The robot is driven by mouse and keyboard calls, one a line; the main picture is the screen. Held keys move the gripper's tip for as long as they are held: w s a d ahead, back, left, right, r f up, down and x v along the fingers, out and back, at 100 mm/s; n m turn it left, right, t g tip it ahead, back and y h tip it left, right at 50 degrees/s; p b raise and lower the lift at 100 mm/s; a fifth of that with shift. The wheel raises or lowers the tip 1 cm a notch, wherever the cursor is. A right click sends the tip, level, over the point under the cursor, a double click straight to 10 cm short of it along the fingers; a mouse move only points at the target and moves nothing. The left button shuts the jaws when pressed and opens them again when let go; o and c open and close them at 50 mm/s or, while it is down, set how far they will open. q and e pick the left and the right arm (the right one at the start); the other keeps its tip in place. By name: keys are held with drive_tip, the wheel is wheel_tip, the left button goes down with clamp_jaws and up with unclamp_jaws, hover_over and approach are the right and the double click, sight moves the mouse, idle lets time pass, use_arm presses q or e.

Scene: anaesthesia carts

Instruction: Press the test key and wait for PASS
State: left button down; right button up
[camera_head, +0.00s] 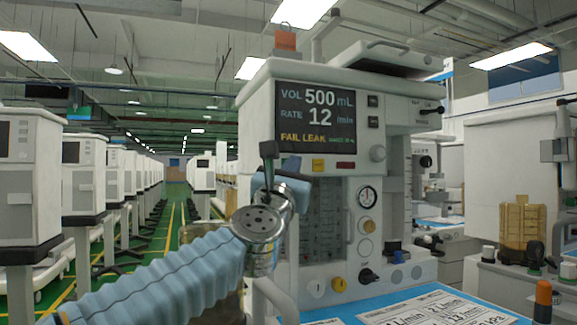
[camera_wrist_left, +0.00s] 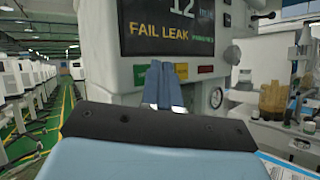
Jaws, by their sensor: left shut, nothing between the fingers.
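The anaesthesia machine's dark screen (camera_head: 316,115) reads VOL 500 mL, RATE 12 /min and FAIL LEAK in yellow, with small green text beside it. The screen also shows in the left wrist view (camera_wrist_left: 170,28). Below it is a row of keys: a green key (camera_wrist_left: 140,74), a yellow key (camera_wrist_left: 181,71) and a red key (camera_wrist_left: 206,69). Their labels are too small to read. My left gripper (camera_head: 291,178) is shut and empty just before the row. In the left wrist view its blue fingers (camera_wrist_left: 160,72) point between green and yellow; contact cannot be told. My right gripper is out of view.
A pressure gauge (camera_head: 367,196) and several knobs sit on the panel below the keys. A blue worktop (camera_head: 440,298) with printed cards lies in front at right. An orange-topped bottle (camera_head: 543,300) stands at lower right. Rows of similar machines line the left.

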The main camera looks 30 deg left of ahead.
use_arm(q)
drive_tip(key=shift+a, duration=0.1)
drive_tip(key=shift+w+a, duration=0.25)
drive_tip(key=shift+w, duration=0.05)
drive_tip(key=shift+w+a+b, duration=0.3)
drive_tip(key=shift+a+b, duration=0.05)
drive_tip(key=shift+b, duration=0.1)
idle(0.7)
drive_tip(key=shift+s+d, duration=0.6)
drive_tip(key=shift+d, duration=0.05)
drive_tip(key=shift+s+d, duration=0.1)
drive_tip(key=shift+s+d, duration=1.6)
drive_tip(key=shift+d, duration=0.2)
